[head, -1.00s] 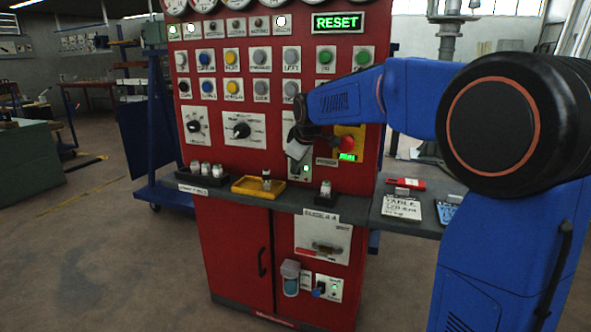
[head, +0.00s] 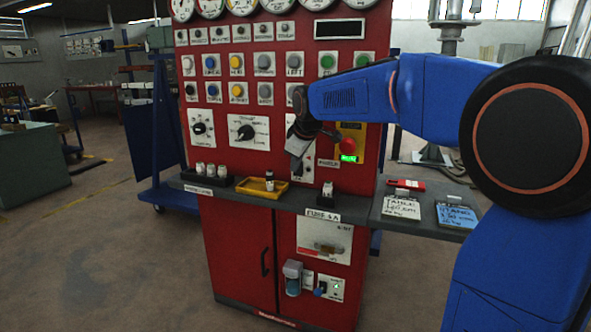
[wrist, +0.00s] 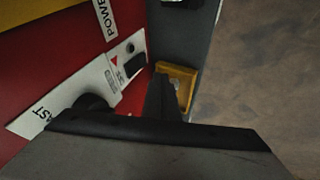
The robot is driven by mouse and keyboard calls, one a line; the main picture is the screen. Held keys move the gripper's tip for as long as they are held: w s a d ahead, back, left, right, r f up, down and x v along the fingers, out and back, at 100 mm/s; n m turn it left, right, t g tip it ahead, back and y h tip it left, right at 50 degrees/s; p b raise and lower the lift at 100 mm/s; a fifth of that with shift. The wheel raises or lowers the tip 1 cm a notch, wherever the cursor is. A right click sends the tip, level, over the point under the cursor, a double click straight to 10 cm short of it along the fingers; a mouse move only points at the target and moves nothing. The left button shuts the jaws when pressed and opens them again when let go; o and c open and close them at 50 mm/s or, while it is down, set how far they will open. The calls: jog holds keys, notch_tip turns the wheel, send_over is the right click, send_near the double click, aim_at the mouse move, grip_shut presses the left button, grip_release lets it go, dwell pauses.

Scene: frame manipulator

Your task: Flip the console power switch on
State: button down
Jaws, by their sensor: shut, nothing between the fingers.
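The red console (head: 275,150) stands in front of me. Its white power switch plate (head: 307,174) is partly hidden behind my gripper (head: 296,158) in the head view. In the wrist view the plate (wrist: 112,82) bears a dark switch (wrist: 135,65), a small round dark spot and a red triangle. The POWER label (wrist: 105,17) is beside it. My gripper (wrist: 163,88) is shut and empty, pointing down close to the plate. I cannot tell whether it touches the switch, or which way the switch is tipped. The console's top display (head: 340,29) is dark.
A red stop button (head: 347,146) on a yellow box, with a lit green display, is right of my gripper. A grey shelf (head: 225,197) juts out below, holding a yellow tray (head: 240,187) and small bottles.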

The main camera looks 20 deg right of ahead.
jog(key=v, duration=0.7)
jog(key=shift+s+a, duration=0.1)
